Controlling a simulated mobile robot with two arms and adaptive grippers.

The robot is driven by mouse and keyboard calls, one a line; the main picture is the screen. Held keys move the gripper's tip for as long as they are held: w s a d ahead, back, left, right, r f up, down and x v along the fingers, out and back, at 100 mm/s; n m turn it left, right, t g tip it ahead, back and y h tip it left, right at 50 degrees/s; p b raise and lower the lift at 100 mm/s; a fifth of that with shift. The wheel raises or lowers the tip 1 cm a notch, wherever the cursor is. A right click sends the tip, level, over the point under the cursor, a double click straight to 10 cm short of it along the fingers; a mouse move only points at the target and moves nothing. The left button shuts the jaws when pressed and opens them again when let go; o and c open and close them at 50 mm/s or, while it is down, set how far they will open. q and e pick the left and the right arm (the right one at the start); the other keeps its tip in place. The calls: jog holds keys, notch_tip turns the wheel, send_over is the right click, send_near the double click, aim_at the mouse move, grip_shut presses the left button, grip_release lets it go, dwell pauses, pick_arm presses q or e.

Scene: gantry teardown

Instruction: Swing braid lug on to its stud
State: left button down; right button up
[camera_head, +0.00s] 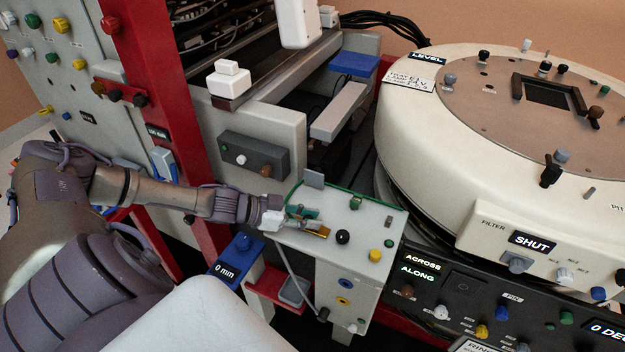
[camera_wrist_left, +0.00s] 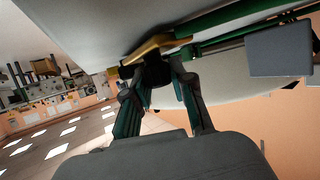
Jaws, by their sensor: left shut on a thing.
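My left gripper (camera_head: 304,222) is over the top of the pale box (camera_head: 335,262) in the head view. Its two dark green fingers (camera_wrist_left: 154,70) are closed around a gold lug (camera_wrist_left: 150,46) in the left wrist view. The lug also shows as a small gold piece (camera_head: 322,233) at the fingertips in the head view. I cannot tell which post on the box is the stud. A black knob (camera_head: 342,237) stands just right of the lug. My right gripper is not in view.
The large white drum (camera_head: 430,130) is close on the right, and the red column (camera_head: 160,110) on the left.

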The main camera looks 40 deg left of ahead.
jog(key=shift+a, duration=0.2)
pick_arm(q)
jog(key=c, duration=0.9)
grip_release()
jog(key=shift+c, duration=0.2)
jog(key=shift+s+a, duration=0.15)
jog(key=v, duration=1.1)
jog(key=shift+s, duration=0.2)
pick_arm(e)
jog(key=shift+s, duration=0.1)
pick_arm(q)
jog(key=shift+a+r, duration=0.15)
